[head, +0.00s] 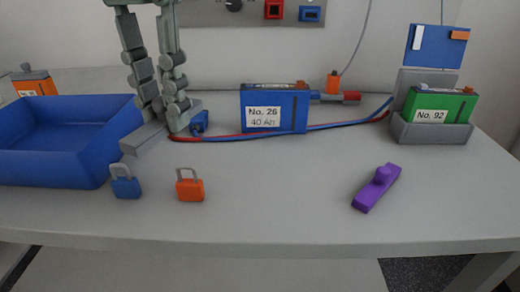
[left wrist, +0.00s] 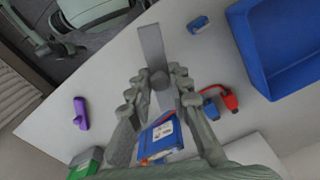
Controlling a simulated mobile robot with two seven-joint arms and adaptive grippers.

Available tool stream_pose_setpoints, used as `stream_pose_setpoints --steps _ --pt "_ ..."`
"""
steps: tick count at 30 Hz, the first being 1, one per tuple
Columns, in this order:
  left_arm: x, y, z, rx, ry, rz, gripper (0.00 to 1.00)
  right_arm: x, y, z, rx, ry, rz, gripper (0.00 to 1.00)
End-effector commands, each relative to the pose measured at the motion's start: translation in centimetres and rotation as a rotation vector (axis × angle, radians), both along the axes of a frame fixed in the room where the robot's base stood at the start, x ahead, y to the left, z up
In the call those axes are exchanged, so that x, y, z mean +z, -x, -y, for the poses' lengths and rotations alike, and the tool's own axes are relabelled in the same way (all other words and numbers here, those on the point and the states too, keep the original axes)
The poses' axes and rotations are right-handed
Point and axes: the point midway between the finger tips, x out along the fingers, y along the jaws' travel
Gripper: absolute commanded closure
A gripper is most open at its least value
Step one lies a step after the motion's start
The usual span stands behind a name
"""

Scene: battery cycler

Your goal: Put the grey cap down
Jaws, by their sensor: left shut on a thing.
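The grey cap (head: 141,140) is a long flat bar with a round knob. My left gripper (head: 165,121) points down and is shut on it, just right of the blue tray in the head view. In the left wrist view the cap (left wrist: 152,45) sticks out past the fingers (left wrist: 160,82), with its knob between them. The cap is low over the table; I cannot tell whether it touches. The fingers hide part of it. My right gripper is in neither view.
The blue tray (head: 62,137) stands at left. Blue (head: 126,187) and orange (head: 190,188) padlocks lie in front. Blue battery No. 26 (head: 290,112) and red and blue leads (head: 245,136) are right. A purple cap (head: 376,189) and green battery No. 92 (head: 440,104) are farther right. The front middle is clear.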

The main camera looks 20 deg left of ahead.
Motion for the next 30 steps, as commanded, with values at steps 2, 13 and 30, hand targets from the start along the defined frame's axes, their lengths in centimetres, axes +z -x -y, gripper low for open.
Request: stream_pose_setpoints --steps 2,13,30 --pt "-1.1 -0.9 0.9 -0.004 0.000 -0.005 0.97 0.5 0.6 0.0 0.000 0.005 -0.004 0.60" --pt "-5.5 -7.1 5.9 0.000 -0.002 -0.004 0.97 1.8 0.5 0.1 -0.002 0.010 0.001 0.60" --pt "-10.7 -8.6 7.0 0.003 0.001 -0.001 0.97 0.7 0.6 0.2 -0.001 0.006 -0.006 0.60"
